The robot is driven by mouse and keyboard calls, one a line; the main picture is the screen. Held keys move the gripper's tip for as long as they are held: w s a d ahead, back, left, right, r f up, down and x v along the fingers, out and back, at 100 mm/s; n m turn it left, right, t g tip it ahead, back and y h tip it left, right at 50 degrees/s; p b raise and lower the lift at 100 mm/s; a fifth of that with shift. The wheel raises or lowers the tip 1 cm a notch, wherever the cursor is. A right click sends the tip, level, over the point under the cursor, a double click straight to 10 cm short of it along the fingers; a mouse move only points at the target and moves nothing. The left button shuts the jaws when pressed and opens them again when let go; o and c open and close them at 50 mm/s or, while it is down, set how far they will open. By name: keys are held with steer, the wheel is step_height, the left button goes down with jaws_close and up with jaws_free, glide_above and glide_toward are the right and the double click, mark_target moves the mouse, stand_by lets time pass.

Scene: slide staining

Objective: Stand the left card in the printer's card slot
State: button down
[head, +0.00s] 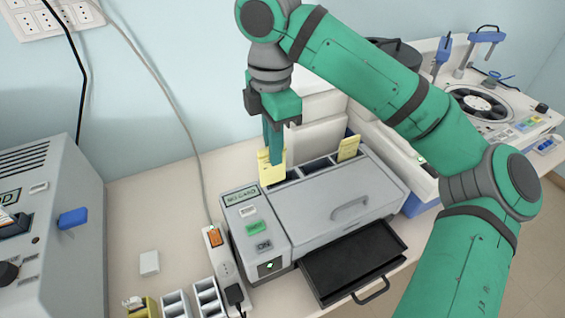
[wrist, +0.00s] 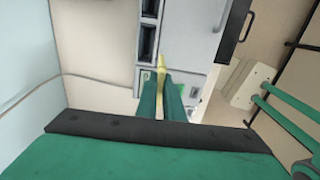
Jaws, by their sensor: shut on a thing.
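My gripper (head: 272,155) points down behind the printer's left part and is shut on a yellow card, the left card (head: 271,171). The card is upright. In the wrist view it shows as a thin yellow edge (wrist: 160,64) between the two green fingers (wrist: 160,98). The printer (head: 325,200) is grey, with a row of dark slots (head: 315,166) along its back. The card's lower edge is at the left end of this row. I cannot tell whether it is in a slot or just above. Another yellow card (head: 348,147) stands at the row's right end.
The printer's small display (head: 241,196) reads "NO CARD". A black tray (head: 352,262) sticks out at its front. A power strip (head: 218,252) lies to its left, and a grey machine (head: 50,225) stands farther left. White boxes (head: 318,112) stand behind the printer.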

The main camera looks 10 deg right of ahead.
steer(key=w+d+f, duration=0.3)
steer(key=w+f, duration=0.1)
steer(key=f, duration=0.5)
steer(key=shift+w, duration=0.25)
steer(key=shift+f, duration=0.1)
steer(key=c, duration=2.3)
jaws_free()
steer(key=shift+f, duration=0.1)
steer(key=o, duration=0.4)
step_height(320, 180, up, 12)
steer(key=shift+r, duration=0.2)
